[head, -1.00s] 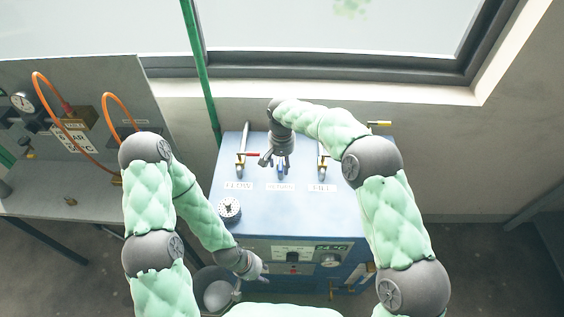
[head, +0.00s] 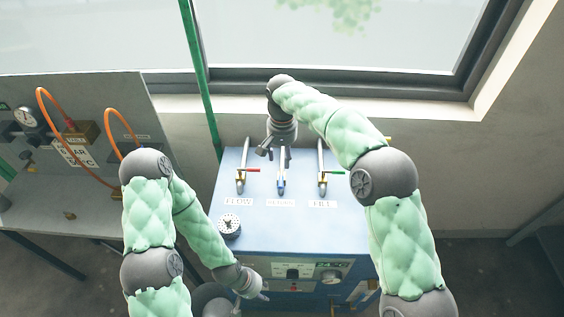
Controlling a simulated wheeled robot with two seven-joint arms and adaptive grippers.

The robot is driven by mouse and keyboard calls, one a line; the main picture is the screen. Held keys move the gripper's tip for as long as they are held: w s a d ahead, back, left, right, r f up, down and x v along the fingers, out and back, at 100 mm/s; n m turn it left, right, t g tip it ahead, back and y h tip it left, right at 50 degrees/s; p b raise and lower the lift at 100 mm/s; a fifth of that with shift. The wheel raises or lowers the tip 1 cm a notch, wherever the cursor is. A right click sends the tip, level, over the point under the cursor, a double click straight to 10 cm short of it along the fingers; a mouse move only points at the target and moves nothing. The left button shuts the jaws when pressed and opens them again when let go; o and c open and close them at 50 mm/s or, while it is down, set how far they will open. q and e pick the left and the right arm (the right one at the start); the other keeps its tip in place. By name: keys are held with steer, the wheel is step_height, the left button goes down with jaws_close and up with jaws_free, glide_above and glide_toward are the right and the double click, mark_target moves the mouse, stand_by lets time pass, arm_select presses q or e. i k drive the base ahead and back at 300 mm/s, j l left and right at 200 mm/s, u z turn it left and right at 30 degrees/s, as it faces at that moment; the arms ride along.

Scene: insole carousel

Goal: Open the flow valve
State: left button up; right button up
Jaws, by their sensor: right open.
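The flow valve with its red lever (head: 248,170) stands at the left of the blue box's top, above the FLOW label (head: 239,202). The lever points right, across its pipe. My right gripper (head: 274,155) is open and empty, hovering over the back edge of the box, behind and right of the red lever and apart from it. The blue return valve (head: 281,185) stands in the middle, partly under this gripper. The fill valve with a green lever (head: 332,173) is at the right. My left gripper (head: 264,297) is low by the box's front; its fingers are too small to judge.
A round gauge (head: 229,225) sits at the front left of the blue box (head: 300,234). A front panel (head: 300,272) has a display. A grey bench with orange hoses (head: 52,110) is at the left. A green pipe (head: 203,90) and the window wall stand behind.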

mark_target(250, 169)
steer(key=k, duration=1)
